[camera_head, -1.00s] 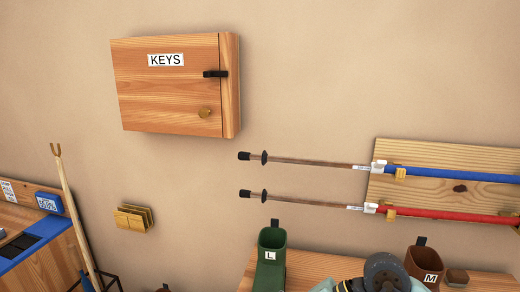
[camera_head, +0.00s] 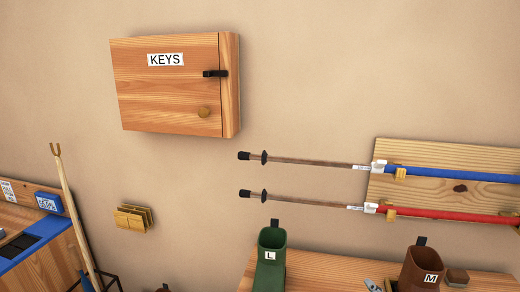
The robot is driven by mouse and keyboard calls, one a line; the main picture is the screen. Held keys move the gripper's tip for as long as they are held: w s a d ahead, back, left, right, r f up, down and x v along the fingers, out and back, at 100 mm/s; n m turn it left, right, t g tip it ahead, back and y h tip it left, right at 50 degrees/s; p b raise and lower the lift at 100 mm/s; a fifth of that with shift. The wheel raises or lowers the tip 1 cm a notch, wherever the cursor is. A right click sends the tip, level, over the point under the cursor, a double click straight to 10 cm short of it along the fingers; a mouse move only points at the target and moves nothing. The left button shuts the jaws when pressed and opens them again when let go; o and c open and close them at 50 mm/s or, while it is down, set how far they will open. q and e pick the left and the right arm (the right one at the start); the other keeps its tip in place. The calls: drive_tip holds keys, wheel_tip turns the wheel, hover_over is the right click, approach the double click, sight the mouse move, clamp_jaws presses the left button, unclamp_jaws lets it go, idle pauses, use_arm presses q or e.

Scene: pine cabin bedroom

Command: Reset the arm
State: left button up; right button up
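Neither of my grippers shows in the head view now. The wall area in front of me and the wooden bench (camera_head: 330,270) at the bottom right are in view without an arm over them. A wooden box labelled KEYS (camera_head: 165,95) hangs on the wall at the upper left, its door shut, with a black latch (camera_head: 215,73) and a round knob (camera_head: 203,112).
A green boot-shaped holder marked L (camera_head: 271,262) and a brown one marked M (camera_head: 420,270) stand on the bench. Two poles, blue (camera_head: 450,176) and red (camera_head: 450,214), hang on a wall board (camera_head: 480,155). A forked stick (camera_head: 75,210) leans at left.

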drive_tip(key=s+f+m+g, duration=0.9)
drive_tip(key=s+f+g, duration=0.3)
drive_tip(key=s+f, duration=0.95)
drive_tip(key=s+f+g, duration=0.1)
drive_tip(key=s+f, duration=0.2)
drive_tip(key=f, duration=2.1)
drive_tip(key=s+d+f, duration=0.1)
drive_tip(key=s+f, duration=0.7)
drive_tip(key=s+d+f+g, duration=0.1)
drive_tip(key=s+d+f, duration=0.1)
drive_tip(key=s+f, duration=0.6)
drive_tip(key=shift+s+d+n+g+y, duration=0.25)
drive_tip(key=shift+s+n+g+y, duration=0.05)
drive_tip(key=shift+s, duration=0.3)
